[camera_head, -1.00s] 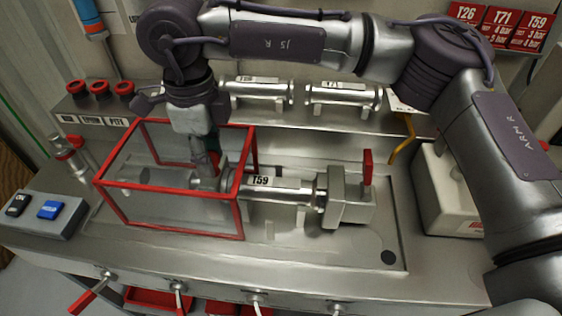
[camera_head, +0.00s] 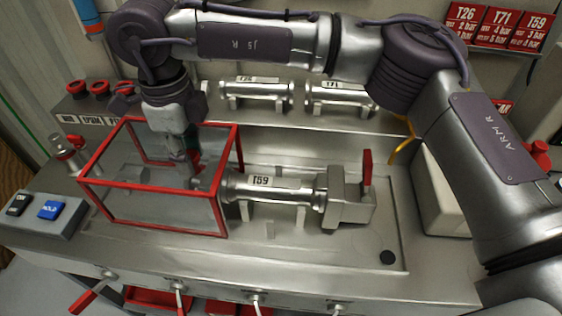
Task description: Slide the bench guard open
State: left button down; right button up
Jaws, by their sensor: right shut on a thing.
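The bench guard (camera_head: 150,222) is a clear box with a red frame on the left part of the steel bench. It stands around the left end of the metal cylinder labelled T59 (camera_head: 262,189), whose middle and right part lie bare. My right gripper (camera_head: 188,165) reaches down from above at the guard's back right side and is shut on the guard. Its fingertips are partly hidden by the guard's frame and panels, so the exact grip point is unclear. My left gripper is not in view.
A block with a red lever (camera_head: 367,168) holds the cylinder's right end. A switch box with a blue button (camera_head: 49,209) sits left of the guard, with a red-capped valve (camera_head: 70,150) behind it. Two more cylinders (camera_head: 257,92) lie on the rear shelf. Red-handled valves line the bench front.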

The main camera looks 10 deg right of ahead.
aim_at(163, 167)
jog(key=shift+w+a+p, duration=0.2)
jog(key=shift+w+a, duration=0.05)
jog(key=shift+a, duration=0.6)
jog(key=shift+w+a+p, duration=0.15)
jog(key=shift+w+a, duration=0.1)
jog(key=shift+a, duration=0.6)
jog(key=shift+w+a+r, duration=0.1)
jog(key=shift+a, duration=0.4)
jog(key=shift+w+a+p, duration=0.2)
jog(key=shift+a+p, duration=0.25)
jog(key=shift+a, duration=0.2)
jog(key=o, duration=0.9)
